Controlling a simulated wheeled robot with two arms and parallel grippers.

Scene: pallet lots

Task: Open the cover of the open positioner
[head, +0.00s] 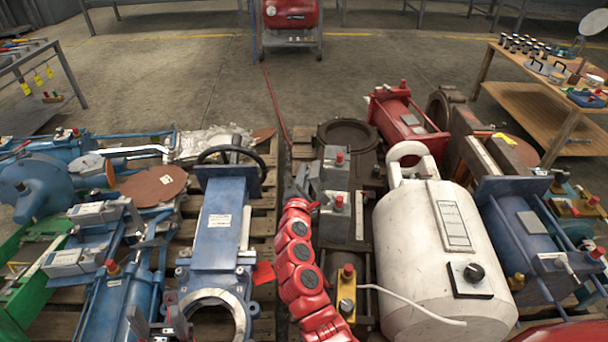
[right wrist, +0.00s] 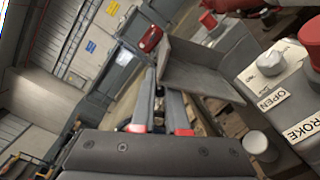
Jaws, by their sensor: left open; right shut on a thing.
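The open positioner (right wrist: 285,85) is a grey box in the right wrist view, with an OPEN label, a white knob and a red knob on its face. Its grey cover plate (right wrist: 205,75) stands swung up at an angle beside that face. My right gripper (right wrist: 163,90) is shut on the cover plate's edge; the exact contact is small and hard to see. In the head view my right gripper (head: 303,188) is at the end of the red arm, at the left side of the grey boxes (head: 341,215).
A blue gate valve (head: 220,225) with a black handwheel lies left of my right arm. A large white tank (head: 430,240) stands close to the right. Pallets (head: 270,200) are crowded with parts. The floor (head: 200,85) behind is mostly clear.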

